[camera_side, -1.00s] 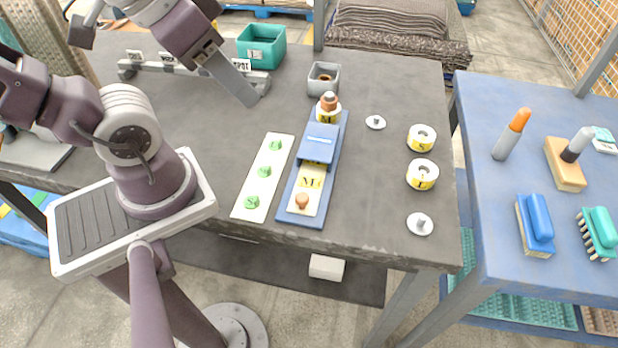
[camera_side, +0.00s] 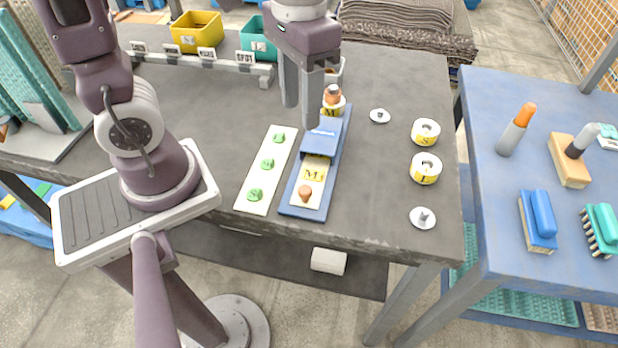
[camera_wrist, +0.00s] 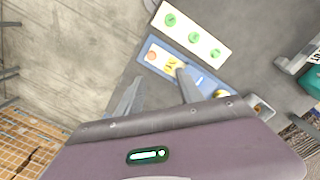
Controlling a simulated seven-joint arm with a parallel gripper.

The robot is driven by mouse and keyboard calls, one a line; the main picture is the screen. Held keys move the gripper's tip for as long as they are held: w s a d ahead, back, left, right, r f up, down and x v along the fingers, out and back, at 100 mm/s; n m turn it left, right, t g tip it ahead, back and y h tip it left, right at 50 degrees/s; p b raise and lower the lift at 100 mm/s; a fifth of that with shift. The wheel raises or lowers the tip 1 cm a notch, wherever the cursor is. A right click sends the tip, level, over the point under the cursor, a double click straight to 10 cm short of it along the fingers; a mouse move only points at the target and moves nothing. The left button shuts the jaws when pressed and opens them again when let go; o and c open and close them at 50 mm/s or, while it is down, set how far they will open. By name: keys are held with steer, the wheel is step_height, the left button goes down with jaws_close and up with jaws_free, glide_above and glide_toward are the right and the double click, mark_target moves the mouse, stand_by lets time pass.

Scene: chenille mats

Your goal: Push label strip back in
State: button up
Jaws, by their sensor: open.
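A cream label strip (camera_side: 311,181) with a yellow M patch and an orange-brown knob (camera_side: 305,194) lies along a blue holder (camera_side: 297,211). Its near part shows; its far part runs under the holder's raised blue cover (camera_side: 321,140). At the holder's far end stands a yellow-and-white M roll (camera_side: 341,106) with an orange-topped peg. My gripper (camera_side: 302,116) is open, fingers pointing down, above the holder near the cover. In the wrist view, the gripper (camera_wrist: 159,74) shows its spread fingers, and the strip (camera_wrist: 163,59) lies beyond them. I cannot tell whether a finger touches the cover.
A cream card (camera_side: 266,170) with several green buttons lies left of the holder. Two yellow-and-white rolls (camera_side: 425,132) and metal pegged discs (camera_side: 423,218) lie to the right. A labelled rail (camera_side: 190,60), a yellow bin (camera_side: 197,33) and a teal bin (camera_side: 258,38) stand at the back left.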

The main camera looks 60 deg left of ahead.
mark_target(305, 189)
steer(key=d+f+g, duration=0.1)
steer(key=f, duration=0.4)
steer(key=f+g, duration=0.1)
steer(key=f, duration=0.4)
steer(key=d+f+g, duration=0.1)
steer(key=f+g, duration=0.1)
steer(key=f, duration=0.4)
steer(key=shift+s+d, duration=0.15)
steer(key=shift+d, duration=0.15)
jaws_close()
steer(key=shift+r, duration=0.1)
